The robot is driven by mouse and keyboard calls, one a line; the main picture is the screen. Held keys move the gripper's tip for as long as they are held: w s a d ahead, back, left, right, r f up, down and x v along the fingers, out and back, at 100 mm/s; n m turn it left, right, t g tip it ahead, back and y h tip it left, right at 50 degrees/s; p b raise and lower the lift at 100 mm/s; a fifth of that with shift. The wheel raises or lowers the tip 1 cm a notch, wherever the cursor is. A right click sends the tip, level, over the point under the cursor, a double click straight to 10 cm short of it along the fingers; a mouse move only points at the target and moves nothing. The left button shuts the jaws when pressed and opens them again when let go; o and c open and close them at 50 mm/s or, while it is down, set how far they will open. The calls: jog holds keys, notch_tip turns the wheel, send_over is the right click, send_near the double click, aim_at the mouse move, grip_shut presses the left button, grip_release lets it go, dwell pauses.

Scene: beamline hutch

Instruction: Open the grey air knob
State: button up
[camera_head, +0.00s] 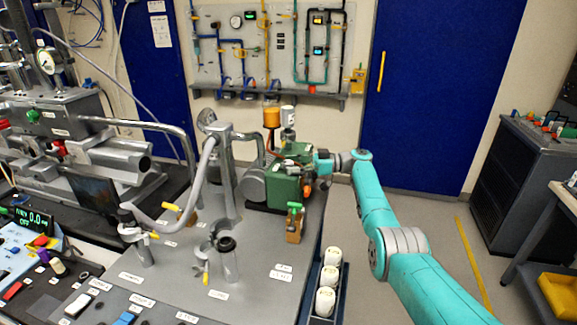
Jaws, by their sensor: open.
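My teal arm reaches in from the lower right. My gripper (308,184) is small and dark at the arm's end, beside the green pump (286,187) on the bench. Its jaws are open, though the fingers blend into the pump and I cannot see whether they touch it. I cannot make out for certain which part is the grey air knob. It may be hidden behind my gripper or too small to tell. A brass valve with a green handle (294,222) stands on the bench in front of the pump.
Grey pipework (218,175) with yellow-handled valves rises from the bench left of the pump. White canisters (327,277) stand in a dark rack at the bench's right edge. A wall panel (270,50) with gauges hangs behind. The floor on the right is mostly clear.

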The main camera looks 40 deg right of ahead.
jog(key=v, duration=0.6)
dwell(0.5)
